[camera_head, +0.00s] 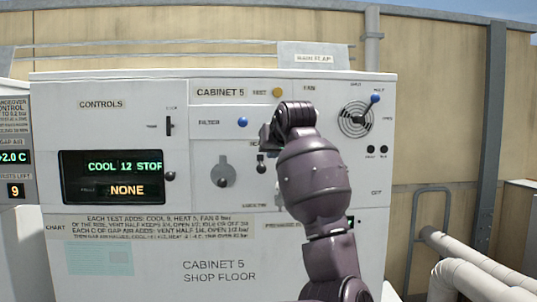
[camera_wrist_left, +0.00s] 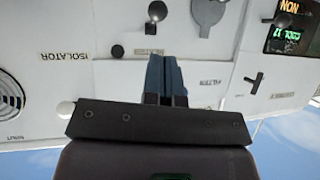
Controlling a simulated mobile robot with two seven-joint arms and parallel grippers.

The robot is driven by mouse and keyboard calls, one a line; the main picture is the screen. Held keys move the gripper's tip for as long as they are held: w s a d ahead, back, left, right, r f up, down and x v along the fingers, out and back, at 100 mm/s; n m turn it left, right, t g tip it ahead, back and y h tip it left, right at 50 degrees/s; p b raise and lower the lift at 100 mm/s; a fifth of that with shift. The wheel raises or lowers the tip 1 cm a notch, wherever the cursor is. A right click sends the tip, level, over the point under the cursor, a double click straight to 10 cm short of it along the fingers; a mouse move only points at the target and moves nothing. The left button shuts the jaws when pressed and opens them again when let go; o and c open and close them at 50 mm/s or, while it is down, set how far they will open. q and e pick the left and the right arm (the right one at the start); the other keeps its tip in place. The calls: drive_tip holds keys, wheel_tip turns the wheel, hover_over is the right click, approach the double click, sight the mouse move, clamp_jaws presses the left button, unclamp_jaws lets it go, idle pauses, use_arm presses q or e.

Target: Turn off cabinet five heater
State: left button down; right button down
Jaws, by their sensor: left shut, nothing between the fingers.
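The white Cabinet 5 (camera_head: 210,277) faces me. A dark lever switch (camera_head: 261,166) sits under a partly hidden label beginning "HEA" (camera_head: 254,144). In the left wrist view, which is upside down, a dark-knobbed switch (camera_wrist_left: 157,11) stands beyond the fingertips, with a small unreadable label nearby. My left gripper (camera_head: 266,137) is in front of the panel, just above that lever. In the left wrist view its shut, empty fingers (camera_wrist_left: 165,60) point at the panel, apart from the switch as far as I can tell. My right gripper is not in view.
A display (camera_head: 112,177) reads "COOL 12 STOP" and "NONE". Pipes (camera_head: 470,270) run at lower right.

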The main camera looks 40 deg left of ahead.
use_arm(q)
drive_tip(key=shift+s+d+r+b, duration=0.2)
drive_tip(key=shift+s+d, duration=0.25)
drive_tip(key=shift+d, duration=0.4)
drive_tip(key=shift+s+d+r+b, duration=0.15)
drive_tip(key=shift+s+d, duration=0.35)
drive_tip(key=shift+d, duration=0.35)
drive_tip(key=shift+s+d+r+b, duration=0.2)
drive_tip(key=shift+s+d, duration=0.25)
drive_tip(key=shift+d, duration=0.4)
drive_tip(key=shift+d+f, duration=0.1)
